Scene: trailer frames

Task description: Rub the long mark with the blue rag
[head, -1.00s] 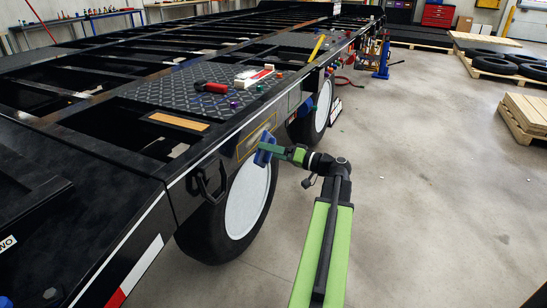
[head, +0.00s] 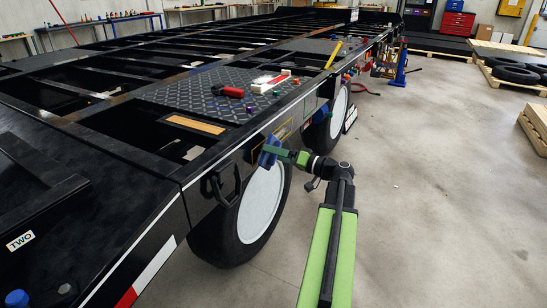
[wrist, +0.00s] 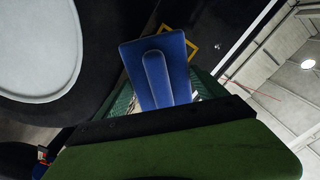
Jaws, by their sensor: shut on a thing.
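The blue rag (head: 269,151) is a flat blue pad with a raised ridge. My gripper (head: 285,155) is shut on it and holds it at the trailer's black side rail. The rag is at the near end of a yellow outline (head: 293,120) on the rail and hides part of it. A faint greyish smudge, perhaps the long mark, shows inside the outline; its extent is unclear. In the wrist view the rag (wrist: 178,70) stands beyond my gripper, with a corner of the yellow outline (wrist: 192,45) behind it. Contact with the rail cannot be told.
A wheel with a white disc (head: 262,202) sits below the rag. A black handle (head: 223,186) juts from the rail to the left. A red-and-black tool (head: 228,91) and small items lie on the deck plate. The concrete floor (head: 430,200) to the right is clear.

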